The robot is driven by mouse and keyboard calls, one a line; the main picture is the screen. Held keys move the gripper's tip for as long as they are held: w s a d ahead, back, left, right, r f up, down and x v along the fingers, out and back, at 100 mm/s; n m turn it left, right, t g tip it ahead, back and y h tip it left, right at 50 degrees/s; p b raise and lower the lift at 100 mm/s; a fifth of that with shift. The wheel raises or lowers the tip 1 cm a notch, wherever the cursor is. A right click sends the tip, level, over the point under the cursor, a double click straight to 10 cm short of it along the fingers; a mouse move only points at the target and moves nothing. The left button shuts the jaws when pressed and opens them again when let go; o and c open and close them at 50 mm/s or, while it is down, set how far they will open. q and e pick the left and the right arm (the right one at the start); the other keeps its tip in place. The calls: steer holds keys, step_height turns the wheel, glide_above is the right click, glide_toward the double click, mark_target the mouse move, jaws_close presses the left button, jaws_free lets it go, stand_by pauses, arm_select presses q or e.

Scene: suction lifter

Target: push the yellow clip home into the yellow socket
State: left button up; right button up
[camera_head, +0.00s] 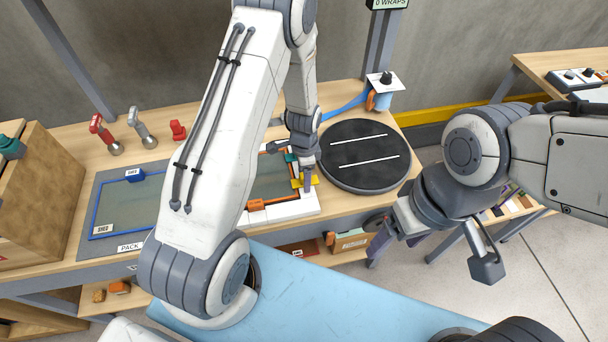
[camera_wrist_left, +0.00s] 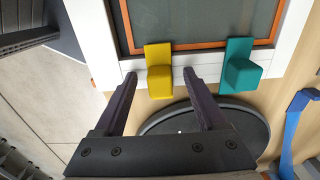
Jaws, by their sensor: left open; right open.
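The yellow clip (camera_wrist_left: 160,82) is a small block at the white frame's edge in the left wrist view, against a flat yellow plate that looks like the yellow socket (camera_wrist_left: 157,53). I cannot tell how deep the clip sits. In the head view the yellow parts (camera_head: 298,183) show at the frame's right side, partly behind my left gripper (camera_head: 308,186). My left gripper (camera_wrist_left: 159,73) is open, its fingertips on either side of the clip with gaps between. My right gripper (camera_head: 394,246) is open and empty, off the table's front edge.
A teal clip (camera_wrist_left: 240,74) sits beside the yellow one. A white frame (camera_head: 290,208) with an orange clip (camera_head: 256,204) lies on the table. A black round turntable (camera_head: 366,178) is to the right. Red and grey tools (camera_head: 102,133) stand at the back left.

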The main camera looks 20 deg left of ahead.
arm_select(q)
step_height(320, 180, up, 10)
steer(key=shift+f+b, duration=0.2)
steer(key=shift+b, duration=0.75)
steer(key=shift+r, duration=0.4)
steer(key=s+d+r+n, duration=0.2)
steer(key=s+d+r, duration=0.7)
steer(key=d, duration=0.2)
steer(key=s+d+r+n, duration=0.1)
steer(key=s+r, duration=0.1)
steer(key=s, duration=0.5)
steer(key=s+d+r+n+h, duration=0.1)
steer(key=s+d+r, duration=0.1)
steer(key=s, duration=0.5)
steer(key=shift+s+r, duration=0.3)
steer(key=shift+s, duration=0.05)
